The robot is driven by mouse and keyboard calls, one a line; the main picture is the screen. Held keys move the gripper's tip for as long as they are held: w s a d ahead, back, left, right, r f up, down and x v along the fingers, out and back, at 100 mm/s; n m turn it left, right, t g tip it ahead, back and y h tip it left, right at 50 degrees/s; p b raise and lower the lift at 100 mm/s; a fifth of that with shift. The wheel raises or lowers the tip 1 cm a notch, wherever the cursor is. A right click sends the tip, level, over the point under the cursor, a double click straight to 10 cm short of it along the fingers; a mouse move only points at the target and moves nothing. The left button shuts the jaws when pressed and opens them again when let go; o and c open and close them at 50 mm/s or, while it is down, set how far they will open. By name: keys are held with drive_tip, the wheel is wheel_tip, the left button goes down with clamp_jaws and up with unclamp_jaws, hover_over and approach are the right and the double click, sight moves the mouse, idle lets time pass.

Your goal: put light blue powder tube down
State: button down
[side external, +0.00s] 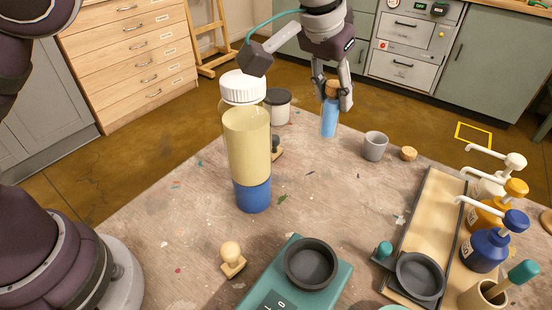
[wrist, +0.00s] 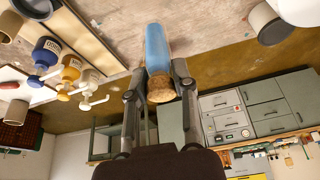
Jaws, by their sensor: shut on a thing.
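The light blue powder tube (side external: 329,115) has a cork stopper and hangs upright near the far edge of the table. My gripper (side external: 332,92) is shut on its upper part by the cork. In the wrist view my gripper (wrist: 158,88) has a finger on each side of the cork, and the blue tube (wrist: 157,48) extends beyond the fingertips towards the table. Whether the tube's bottom touches the table (side external: 190,200) cannot be told.
A grey cup (side external: 375,146) and a loose cork (side external: 408,153) stand right of the tube. Pump bottles (side external: 485,250) and a tray (side external: 424,215) occupy the right. Bare table lies in front of the tube.

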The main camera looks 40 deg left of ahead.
drive_tip(key=shift+m, duration=0.5)
drive_tip(key=d+f, duration=0.1)
drive_tip(key=f, duration=0.9)
drive_tip(key=s+d+f, duration=0.1)
drive_tip(key=f, duration=0.4)
drive_tip(key=shift+d, duration=0.3)
drive_tip(key=shift+f, duration=0.1)
drive_tip(key=c, duration=0.9)
unclamp_jaws()
drive_tip(key=v, duration=1.2)
drive_tip(key=shift+a, duration=0.2)
